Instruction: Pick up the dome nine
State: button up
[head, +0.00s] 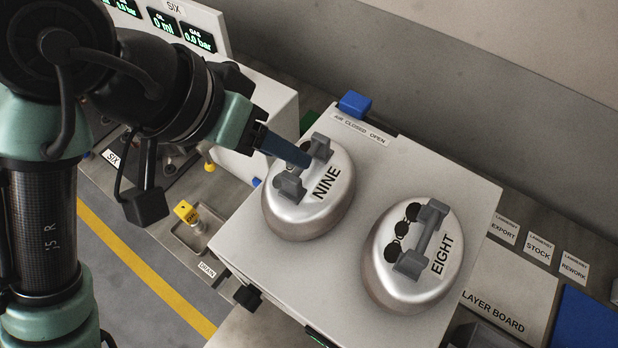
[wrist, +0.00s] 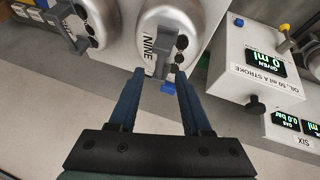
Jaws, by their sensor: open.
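Dome nine (head: 310,205) is a silver metal dome marked NINE, with a grey bar handle on top, standing on a white box-like surface. In the wrist view the dome (wrist: 155,20) lies just ahead of my gripper (wrist: 160,78). The two blue fingers are open, with the lower end of the grey handle between their tips. In the head view my gripper (head: 303,157) reaches in from the upper left to the handle and hides part of it. I cannot tell whether the fingers touch it.
A second silver dome, marked EIGHT (head: 385,275), stands to the right on the same white surface (head: 420,170). A blue block (head: 354,104) sits at its back edge. A panel with green readouts (head: 180,25) is behind my arm. A layer board (head: 500,295) lies at right.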

aim_at(309, 179)
jog(key=shift+w+p+x, duration=0.15)
jog(key=shift+p+x, duration=0.2)
jog(key=shift+x, duration=0.8)
jog(key=shift+w+p+x, duration=0.2)
jog(key=shift+p+x, duration=0.1)
jog(key=shift+x, duration=0.85)
jog(key=shift+r, duration=0.1)
grip_shut()
jog(key=shift+d, duration=0.1)
jog(key=shift+r, duration=0.15)
